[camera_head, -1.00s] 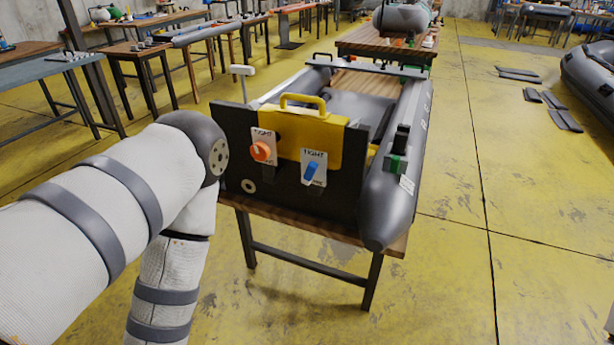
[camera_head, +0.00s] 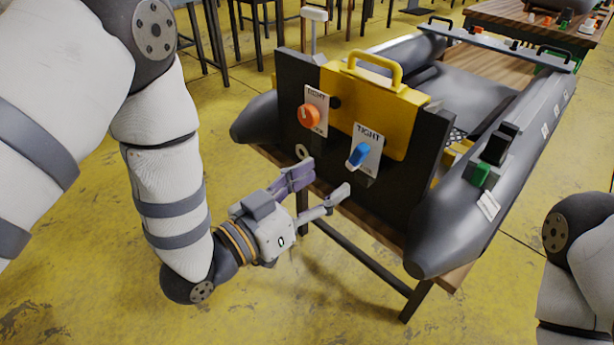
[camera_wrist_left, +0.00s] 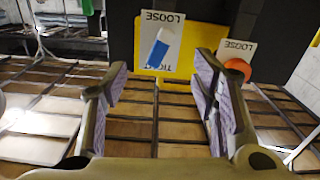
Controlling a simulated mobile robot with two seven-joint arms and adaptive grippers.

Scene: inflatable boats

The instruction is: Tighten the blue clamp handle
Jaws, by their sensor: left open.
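The blue clamp handle (camera_head: 358,155) is on a white card marked TIGHT at the top, fixed to the black transom board (camera_head: 395,188) of the grey inflatable boat. It sits tilted on the card. In the left wrist view the blue handle (camera_wrist_left: 158,50) shows upside down near the top, between and beyond the fingers. My left gripper (camera_head: 318,185) is open and empty, below and a little left of the handle, apart from it. Its fingers also show in the left wrist view (camera_wrist_left: 160,92). My right gripper is out of view; only part of that arm shows at the right edge.
An orange knob (camera_head: 309,116) on a similar card is left of the blue handle. A yellow case (camera_head: 374,105) with a handle rises behind the board. The boat rests on a wooden table (camera_head: 455,277). Open yellow floor lies in front.

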